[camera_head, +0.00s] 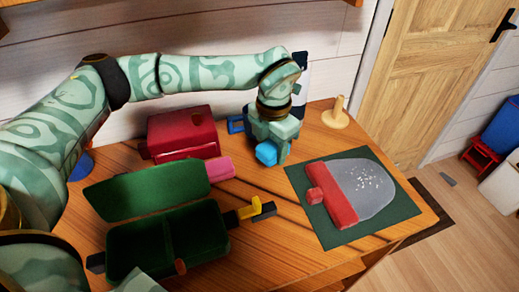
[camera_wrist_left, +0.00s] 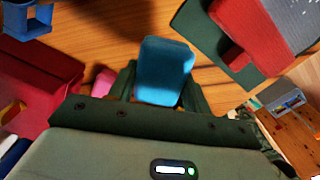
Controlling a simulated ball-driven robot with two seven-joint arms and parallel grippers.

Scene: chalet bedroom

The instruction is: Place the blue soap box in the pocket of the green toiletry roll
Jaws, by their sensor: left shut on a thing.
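The blue soap box (camera_head: 266,152) is in my left gripper (camera_head: 268,148), held between its fingers above the wooden tabletop. It also shows in the left wrist view (camera_wrist_left: 164,70), between the two dark fingers. The green toiletry roll (camera_head: 224,217) looks like an open case at the front left of the table, with its flap (camera_head: 140,190) laid back and two dark hollows split by a divider. My left gripper is behind it and to its right, clear of it. My right gripper is not in view.
A red box (camera_head: 182,135) stands behind the roll, with a pink block (camera_head: 220,168) in front. A yellow piece (camera_head: 249,208) is at the roll's right end. A dark green mat (camera_head: 399,206) carries a red and grey item (camera_head: 368,188). A wooden peg (camera_head: 336,116) stands behind.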

